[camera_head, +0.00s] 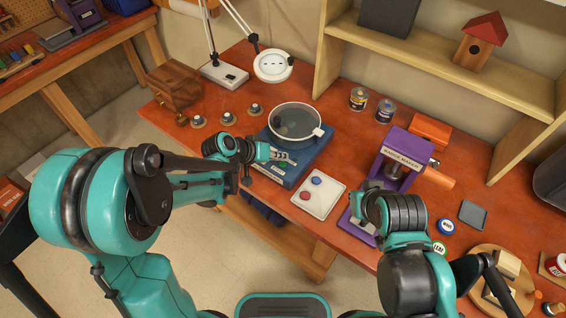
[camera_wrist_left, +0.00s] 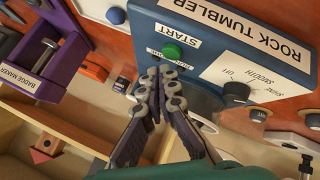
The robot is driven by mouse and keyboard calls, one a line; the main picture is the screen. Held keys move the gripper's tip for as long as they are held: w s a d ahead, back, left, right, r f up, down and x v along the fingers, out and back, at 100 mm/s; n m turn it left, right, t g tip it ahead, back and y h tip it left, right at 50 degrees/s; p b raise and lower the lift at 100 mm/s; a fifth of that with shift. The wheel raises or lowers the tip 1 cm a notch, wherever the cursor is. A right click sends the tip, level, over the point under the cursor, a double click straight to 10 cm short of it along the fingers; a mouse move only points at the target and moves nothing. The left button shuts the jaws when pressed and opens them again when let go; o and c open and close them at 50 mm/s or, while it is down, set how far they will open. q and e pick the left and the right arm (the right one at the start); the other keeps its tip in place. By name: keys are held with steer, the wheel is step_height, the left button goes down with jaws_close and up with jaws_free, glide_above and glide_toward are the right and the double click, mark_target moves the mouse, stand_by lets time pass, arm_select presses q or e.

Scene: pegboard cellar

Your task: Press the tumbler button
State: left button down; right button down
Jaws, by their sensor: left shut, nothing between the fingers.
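The rock tumbler (camera_head: 284,178) is a blue box with a grey drum (camera_head: 295,120) on top, standing on the red-brown bench. The left wrist view shows its blue panel (camera_wrist_left: 215,38) upside down, with a green button (camera_wrist_left: 172,50) beside the START label (camera_wrist_left: 180,33) and a black knob (camera_wrist_left: 236,91). My left gripper (camera_head: 284,157) is at the tumbler's front panel. Its fingers (camera_wrist_left: 160,72) are shut and empty, their tips close to the green button; I cannot tell whether they touch it. My right gripper (camera_head: 362,200) is by the purple badge maker (camera_head: 400,158), its fingers unclear.
A magnifier lamp (camera_head: 273,66), several small knobbed discs (camera_head: 227,118) and a wooden box (camera_head: 172,85) stand behind and left. Two small jars (camera_head: 385,110) stand near the shelf.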

arm_select(q)
steer(key=shift+f, duration=0.15)
stand_by(0.4)
steer(key=shift+f+b, duration=0.3)
steer(key=shift+b, duration=0.2)
